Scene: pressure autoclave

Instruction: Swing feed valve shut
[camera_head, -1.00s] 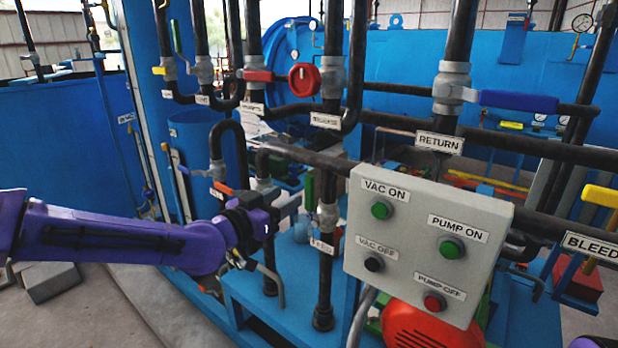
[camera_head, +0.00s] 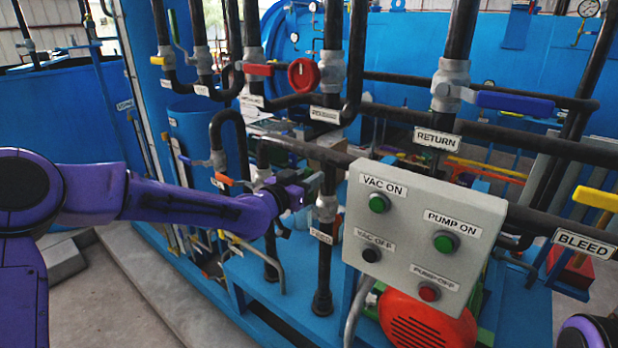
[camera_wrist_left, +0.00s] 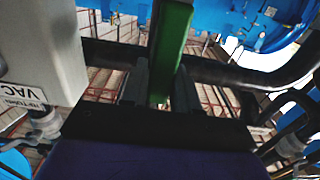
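The feed valve (camera_head: 326,208) sits on a black vertical pipe left of the grey button box, above a small tag too blurred to read surely. Its green lever handle (camera_wrist_left: 172,40) shows in the left wrist view; in the head view my gripper mostly hides it. My left gripper (camera_head: 304,186) is at the valve, just left of the pipe. In the wrist view its dark fingers (camera_wrist_left: 160,88) stand apart on either side of the green handle. They look open, with no clear grip on it. My right gripper is out of view.
The grey button box (camera_head: 420,240) stands close right of the feed valve. A red motor (camera_head: 425,325) is below it. A black horizontal pipe (camera_head: 300,150) passes behind the gripper. An orange-handled valve (camera_head: 222,180) is to the left. Bare floor (camera_head: 120,290) lies at lower left.

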